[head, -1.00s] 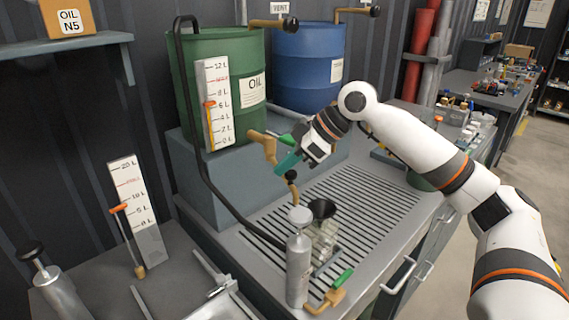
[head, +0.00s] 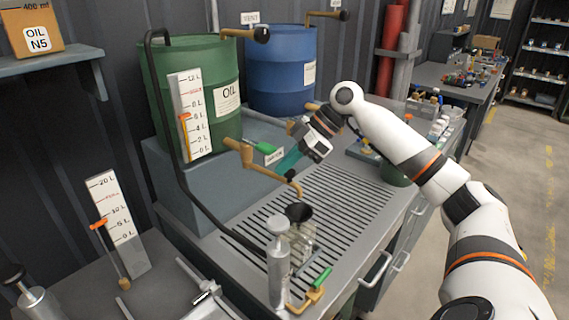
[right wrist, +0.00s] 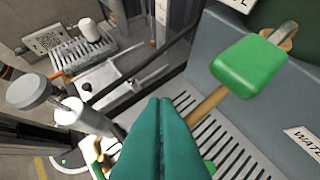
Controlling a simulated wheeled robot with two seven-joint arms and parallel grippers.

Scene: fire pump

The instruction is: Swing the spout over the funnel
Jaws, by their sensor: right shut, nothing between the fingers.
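The green oil drum (head: 190,90) has a brass tap with a green handle (head: 267,148). The funnel stands in a clear container (head: 302,238) on the slatted bench. My right gripper (head: 284,166), with teal fingers, is shut and empty beside the spout. In the right wrist view its fingers (right wrist: 165,105) cover part of the brass spout (right wrist: 207,104), below the green handle (right wrist: 245,65). The funnel cannot be made out there. My left gripper is out of view.
A metal pump cylinder (head: 278,268) stands just left of the funnel, with another green-handled brass valve (head: 314,288) at its foot. A black hose (head: 180,185) runs from the drum. A blue drum (head: 283,75) stands behind. The slatted bench (head: 350,195) is clear to the right.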

